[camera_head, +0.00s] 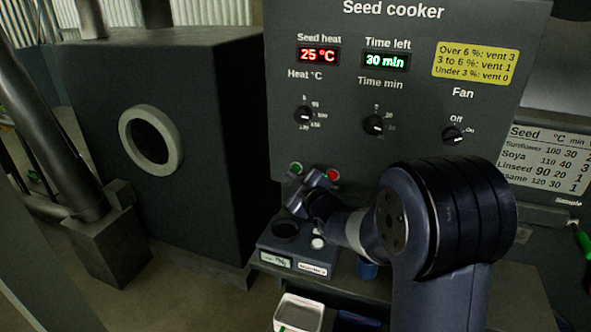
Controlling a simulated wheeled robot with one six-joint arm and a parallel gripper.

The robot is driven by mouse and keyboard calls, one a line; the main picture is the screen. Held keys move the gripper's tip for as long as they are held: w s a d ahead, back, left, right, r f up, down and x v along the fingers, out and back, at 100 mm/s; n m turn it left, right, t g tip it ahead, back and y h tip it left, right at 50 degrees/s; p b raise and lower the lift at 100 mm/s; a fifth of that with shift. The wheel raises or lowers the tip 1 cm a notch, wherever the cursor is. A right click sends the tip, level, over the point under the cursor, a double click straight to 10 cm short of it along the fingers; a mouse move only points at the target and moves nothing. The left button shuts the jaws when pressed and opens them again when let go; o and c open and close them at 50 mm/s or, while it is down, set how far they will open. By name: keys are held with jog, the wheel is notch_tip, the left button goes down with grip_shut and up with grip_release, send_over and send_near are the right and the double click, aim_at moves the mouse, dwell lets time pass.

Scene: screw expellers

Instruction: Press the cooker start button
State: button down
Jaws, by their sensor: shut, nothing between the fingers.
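The seed cooker panel (340,123) is a grey board at the centre. Its red display (318,56) reads 25 °C and its green display (386,62) reads 30 min. A green button (296,168) and a red button (333,175) sit low on the panel; their labels cannot be read. My gripper (304,176) is shut and empty, in front of the panel's lower part, with its tip close to both buttons. I cannot tell whether it touches either one.
The heat knob (303,115), time knob (375,124) and fan knob (452,135) are above. A small grey device (284,246) stands below my gripper on the bench. A white container (298,314) is in front. A dark cabinet with a round port (165,115) stands left.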

dwell(0.3)
jog(key=shift+w+d, duration=0.15)
jog(key=shift+w, duration=0.25)
jog(key=shift+w+d, duration=0.15)
jog(key=shift+w, duration=0.25)
dwell(0.6)
jog(key=shift+s+b, duration=0.15)
jog(key=shift+b, duration=0.2)
jog(key=shift+s+a+b, duration=0.3)
jog(key=shift+s+b, duration=0.25)
jog(key=shift+s, duration=0.1)
jog(key=s+b, duration=0.1)
jog(key=s+a+b, duration=0.1)
jog(key=s, duration=0.1)
jog(key=s+b, duration=0.1)
jog(key=shift+s+a, duration=0.35)
